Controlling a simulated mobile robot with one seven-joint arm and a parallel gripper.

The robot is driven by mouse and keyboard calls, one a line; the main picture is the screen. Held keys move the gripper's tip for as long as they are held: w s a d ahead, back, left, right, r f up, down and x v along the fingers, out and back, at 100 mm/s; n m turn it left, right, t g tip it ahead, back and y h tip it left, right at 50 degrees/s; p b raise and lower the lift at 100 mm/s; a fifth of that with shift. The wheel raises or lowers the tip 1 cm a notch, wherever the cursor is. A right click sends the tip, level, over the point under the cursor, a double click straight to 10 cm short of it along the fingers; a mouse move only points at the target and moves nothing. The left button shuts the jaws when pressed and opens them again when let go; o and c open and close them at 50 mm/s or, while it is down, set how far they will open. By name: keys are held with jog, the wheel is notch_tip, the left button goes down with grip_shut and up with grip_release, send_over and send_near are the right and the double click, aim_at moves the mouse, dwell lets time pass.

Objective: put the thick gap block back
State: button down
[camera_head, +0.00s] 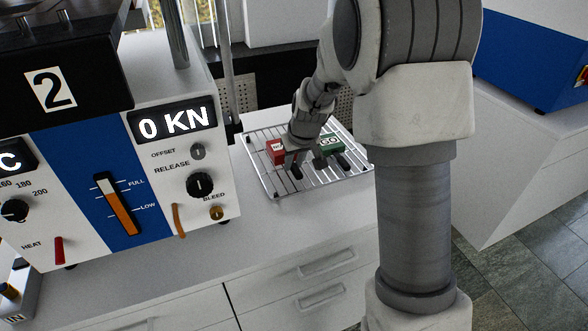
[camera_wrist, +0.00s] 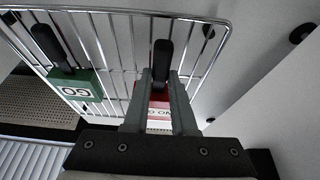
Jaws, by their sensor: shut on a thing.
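A red block (camera_head: 276,150) with a white label and a black handle (camera_head: 296,170) is at the wire rack (camera_head: 262,180). In the wrist view the red block (camera_wrist: 158,101) shows between my fingers, with its black handle (camera_wrist: 162,58) at the fingertips. My gripper (camera_wrist: 161,76) is shut on the red block, seemingly at its handle. A green block (camera_head: 331,143) with a white label sits on the rack to its right; it also shows in the wrist view (camera_wrist: 75,86). Neither label says which block is thick. Whether the red block touches the rack I cannot tell.
The press marked 2 (camera_head: 120,210) stands left of the rack, its display reading 0 KN. The white counter (camera_head: 300,225) is clear in front of the rack. A blue and white machine (camera_head: 530,50) stands at the right.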

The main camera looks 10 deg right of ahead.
jog(key=shift+f, duration=0.9)
jog(key=shift+f, duration=0.1)
jog(key=c, duration=0.7)
grip_release()
jog(key=a+p+v, duration=0.1)
jog(key=p+v, duration=0.1)
jog(key=v, duration=1)
jog(key=s+r, duration=0.3)
jog(key=s, duration=0.5)
jog(key=s+d+r+m, duration=0.1)
jog(key=s+r, duration=0.2)
jog(key=s, duration=0.6)
jog(key=s+r+m+t, duration=0.1)
jog(key=s+r, duration=0.2)
jog(key=s, duration=0.6)
jog(key=shift+s+d+r+h, duration=0.1)
jog(key=shift+d+r+h, duration=0.25)
jog(key=shift+r+h, duration=0.05)
